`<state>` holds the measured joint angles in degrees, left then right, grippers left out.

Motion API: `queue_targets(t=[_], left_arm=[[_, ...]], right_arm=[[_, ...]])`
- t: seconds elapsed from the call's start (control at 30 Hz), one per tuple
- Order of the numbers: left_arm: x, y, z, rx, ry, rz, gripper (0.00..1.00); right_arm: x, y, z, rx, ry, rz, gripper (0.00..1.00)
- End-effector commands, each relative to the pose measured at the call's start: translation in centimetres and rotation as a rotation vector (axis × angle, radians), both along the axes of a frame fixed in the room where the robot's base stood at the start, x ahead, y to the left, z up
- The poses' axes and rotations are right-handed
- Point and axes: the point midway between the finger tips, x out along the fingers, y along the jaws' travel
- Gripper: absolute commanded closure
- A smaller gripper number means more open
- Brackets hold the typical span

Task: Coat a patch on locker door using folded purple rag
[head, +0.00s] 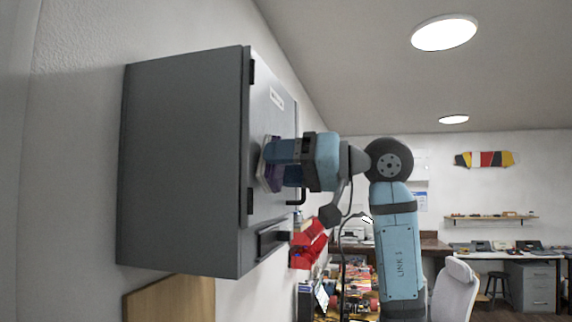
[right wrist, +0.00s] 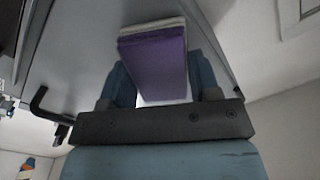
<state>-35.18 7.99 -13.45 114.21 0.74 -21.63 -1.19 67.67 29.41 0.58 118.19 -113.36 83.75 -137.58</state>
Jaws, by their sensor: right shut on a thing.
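The grey locker (head: 180,170) is mounted on the wall at the left of the head view. Its door (head: 272,207) faces right, with a small white label near the top and a black handle (head: 297,198). My right gripper (head: 275,160) is at the door, shut on the folded purple rag (head: 272,177). In the right wrist view the rag (right wrist: 158,62) is a flat purple block with a whitish far edge, held between the two blue fingers (right wrist: 158,85). The rag appears to be against the door face; exact contact is hard to tell. My left gripper is not in view.
The door handle (right wrist: 42,105) lies left of the gripper in the wrist view. Red bins (head: 308,243) are on the wall beyond the locker. A wooden board (head: 170,299) is below it. A pale chair (head: 456,290) and a workbench stand further right.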

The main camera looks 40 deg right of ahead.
Motion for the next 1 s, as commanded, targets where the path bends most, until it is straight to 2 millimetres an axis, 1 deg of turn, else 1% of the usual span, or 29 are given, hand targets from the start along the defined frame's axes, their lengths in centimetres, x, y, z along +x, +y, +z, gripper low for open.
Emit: queue_targets(t=[0.57,0.77,1.0], left_arm=[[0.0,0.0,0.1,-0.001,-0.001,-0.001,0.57],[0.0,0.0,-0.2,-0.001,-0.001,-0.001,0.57],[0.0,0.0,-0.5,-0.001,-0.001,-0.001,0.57]], right_arm=[[0.8,0.6,0.0,0.001,0.001,0.000,0.62],[1.4,-0.3,-0.1,0.000,0.001,-0.002,0.62],[2.7,-2.0,-0.1,0.001,0.002,-0.003,0.62]])
